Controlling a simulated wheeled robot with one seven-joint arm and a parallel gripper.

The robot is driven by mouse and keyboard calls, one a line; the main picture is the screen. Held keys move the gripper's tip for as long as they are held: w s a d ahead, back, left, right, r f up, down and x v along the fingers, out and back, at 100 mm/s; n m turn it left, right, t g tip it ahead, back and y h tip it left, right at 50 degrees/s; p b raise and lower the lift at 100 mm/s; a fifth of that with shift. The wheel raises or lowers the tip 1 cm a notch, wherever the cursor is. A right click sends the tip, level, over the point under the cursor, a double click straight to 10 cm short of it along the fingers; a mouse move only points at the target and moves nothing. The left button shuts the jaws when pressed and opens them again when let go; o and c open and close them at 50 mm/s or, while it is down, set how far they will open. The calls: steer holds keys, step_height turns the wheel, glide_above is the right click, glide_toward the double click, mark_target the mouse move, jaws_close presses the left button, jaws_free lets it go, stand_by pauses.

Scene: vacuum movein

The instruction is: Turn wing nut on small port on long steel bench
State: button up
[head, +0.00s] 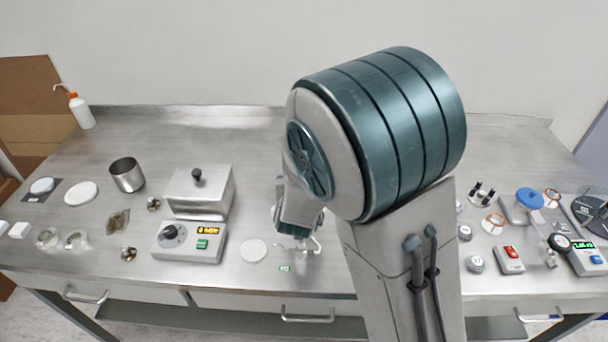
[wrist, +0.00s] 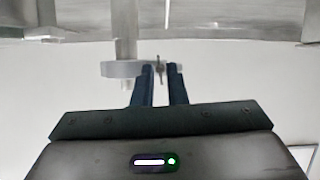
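In the wrist view the wing nut (wrist: 160,68) is a small, thin metal piece at the end of a grey round clamp or flange (wrist: 121,69) on a vertical pipe (wrist: 125,35), which I take as the small port. My gripper (wrist: 162,69) has two dark blue fingers, open, one on each side of the wing nut with a narrow gap around it. I cannot tell whether either finger touches it. In the head view a small pale fitting (head: 314,246) shows beside the end of my arm, low over the steel bench (head: 225,290). My fingertips are not clear there.
Left of my arm are a control box with a knob (head: 189,242), a lidded steel box (head: 199,192), a white disc (head: 254,250) and a steel cup (head: 127,175). My arm hides the bench middle.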

steer(key=shift+o, duration=0.8)
steer(key=v, duration=0.6)
steer(key=shift+s+a+b, duration=0.1)
steer(key=shift+s+b, duration=0.15)
steer(key=shift+b, duration=0.1)
steer(key=b+v, duration=0.5)
steer(key=v, duration=0.2)
steer(key=shift+r, duration=0.2)
